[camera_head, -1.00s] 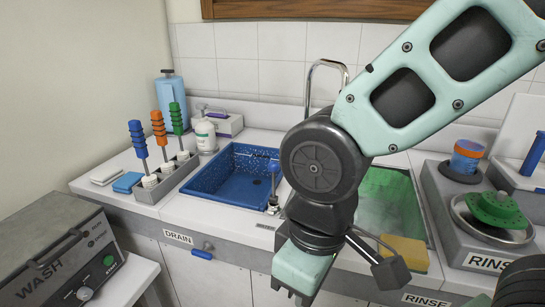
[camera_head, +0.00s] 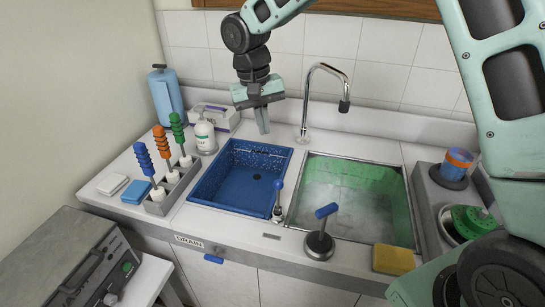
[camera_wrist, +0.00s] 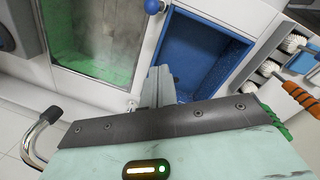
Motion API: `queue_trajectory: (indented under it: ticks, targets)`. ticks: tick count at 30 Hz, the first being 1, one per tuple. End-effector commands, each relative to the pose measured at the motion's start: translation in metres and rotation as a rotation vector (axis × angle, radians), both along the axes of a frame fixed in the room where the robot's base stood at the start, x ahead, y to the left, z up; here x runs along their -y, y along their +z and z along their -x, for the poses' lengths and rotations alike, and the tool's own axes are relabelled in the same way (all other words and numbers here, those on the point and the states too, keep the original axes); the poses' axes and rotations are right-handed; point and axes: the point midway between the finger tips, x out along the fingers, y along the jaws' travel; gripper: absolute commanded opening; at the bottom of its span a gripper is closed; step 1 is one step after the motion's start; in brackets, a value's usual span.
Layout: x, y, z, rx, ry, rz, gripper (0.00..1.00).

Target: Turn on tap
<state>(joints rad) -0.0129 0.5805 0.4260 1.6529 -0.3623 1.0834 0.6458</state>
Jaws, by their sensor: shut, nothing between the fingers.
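The chrome gooseneck tap (camera_head: 348,78) rises from the counter behind and between the two basins, its black-tipped spout over the right basin. In the wrist view its bent spout (camera_wrist: 34,135) shows at the lower left. My gripper (camera_head: 265,131) is shut and empty, pointing down above the back of the counter, left of the tap and apart from it. Its fingertips (camera_wrist: 162,72) appear near the blue basin's back edge in the wrist view. A small blue-knobbed lever (camera_head: 278,190) stands between the basins; the knob also shows in the wrist view (camera_wrist: 153,6).
The blue basin (camera_head: 205,182) is left, the green-lined basin (camera_head: 410,215) right. A blue-handled lever (camera_head: 322,230) stands in front, beside a yellow sponge (camera_head: 394,259). A white bottle (camera_head: 205,138), box (camera_head: 224,116) and brush rack (camera_head: 156,207) stand left. The tiled wall is close behind.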

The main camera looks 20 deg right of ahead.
Motion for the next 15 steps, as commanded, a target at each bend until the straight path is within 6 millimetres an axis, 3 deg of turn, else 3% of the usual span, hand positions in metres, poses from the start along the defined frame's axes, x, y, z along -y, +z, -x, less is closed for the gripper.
queue_trajectory:
  ticks: [11,15]
  targets:
    - [0.001,-0.002,-0.001,0.000,-0.002,0.001,0.00]
    - [0.002,-0.013,0.000,-0.003,-0.002,0.002,0.00]
